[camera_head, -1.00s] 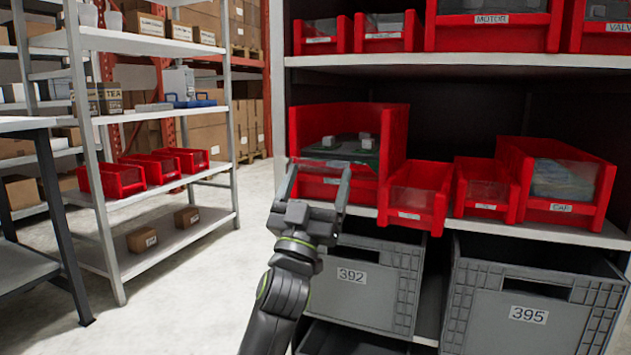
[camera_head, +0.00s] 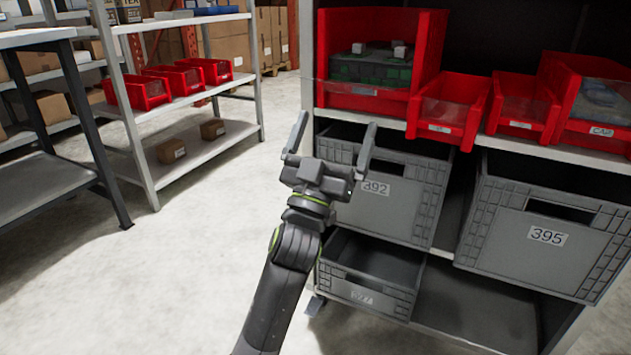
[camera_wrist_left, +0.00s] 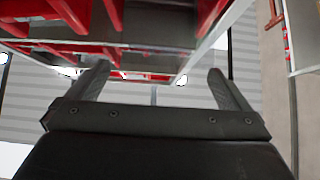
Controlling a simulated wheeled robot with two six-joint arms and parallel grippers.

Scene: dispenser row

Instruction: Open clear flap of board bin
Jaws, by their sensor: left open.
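The board bin (camera_head: 428,55) is the large red bin at the left end of the shelf in the head view, with dark green boards (camera_head: 372,66) inside. A clear pane is faintly visible low across its front; I cannot tell exactly how the flap stands. My left gripper (camera_head: 332,138) is open and empty, below and left of the bin's front, apart from it. Its spread fingers also show in the left wrist view (camera_wrist_left: 158,76), with red bins and the shelf's underside beyond. My right gripper is not in view.
Smaller red bins (camera_head: 450,107) stand to the right on the same shelf (camera_head: 345,117). Grey crates 392 (camera_head: 395,200) and 395 (camera_head: 545,240) sit below, close to my gripper. A metal rack (camera_head: 205,150) stands at left, with free floor (camera_head: 200,260) between.

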